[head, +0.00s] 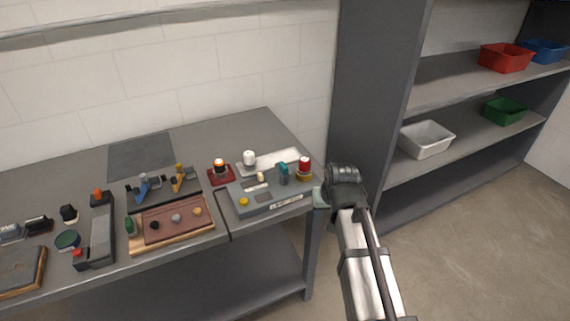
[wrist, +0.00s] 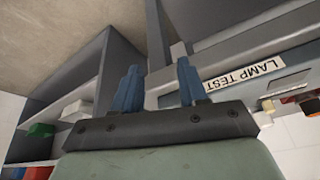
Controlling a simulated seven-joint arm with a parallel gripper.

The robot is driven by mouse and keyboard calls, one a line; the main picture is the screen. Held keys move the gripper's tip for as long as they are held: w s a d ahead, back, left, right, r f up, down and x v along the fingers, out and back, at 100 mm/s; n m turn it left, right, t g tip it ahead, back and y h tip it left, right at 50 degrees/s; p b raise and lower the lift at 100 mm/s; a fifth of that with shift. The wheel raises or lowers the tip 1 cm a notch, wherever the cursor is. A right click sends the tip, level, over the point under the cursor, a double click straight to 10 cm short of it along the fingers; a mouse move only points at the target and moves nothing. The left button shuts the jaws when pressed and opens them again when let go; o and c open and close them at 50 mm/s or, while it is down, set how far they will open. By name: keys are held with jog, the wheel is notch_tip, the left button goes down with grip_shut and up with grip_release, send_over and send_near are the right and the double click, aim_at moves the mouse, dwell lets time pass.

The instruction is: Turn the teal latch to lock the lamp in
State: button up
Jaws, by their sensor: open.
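The teal latch (head: 283,173) stands upright on the grey lamp test panel (head: 262,208) at the right end of the bench. A red-topped lamp (head: 304,164) on a yellowish base is just right of the latch. My gripper (wrist: 160,85) is open and empty, with its two blue fingers apart in the wrist view. In the head view its pale green hand is at the right front corner of the panel, right of the latch and apart from it; its fingertips cannot be made out there. The wrist view shows the panel's "LAMP TEST" label (wrist: 245,75) upside down; the latch is not identifiable there.
A yellow button (head: 244,202) is on the panel's left. Boards and fixtures crowd the bench's left. Shelves with bins (head: 427,138) stand right.

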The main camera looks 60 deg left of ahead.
jog(key=n+y, duration=0.1)
send_near(284, 165)
jog(key=w+d+f, duration=0.2)
jog(key=d, duration=0.2)
jog(key=a+r+n, duration=0.1)
jog(key=a+r, duration=0.3)
jog(key=r, duration=0.4)
jog(key=a+f, duration=0.1)
jog(key=f, duration=0.3)
jog(key=a+f+n+g, duration=0.1)
jog(key=f, duration=0.4)
jog(key=a+f+n, duration=0.1)
jog(key=a+f, duration=0.1)
jog(key=f, duration=0.3)
jog(key=shift+s+a+f+h, duration=0.1)
jog(key=shift+s+h, duration=0.3)
jog(key=shift+c, duration=0.4)
grip_shut()
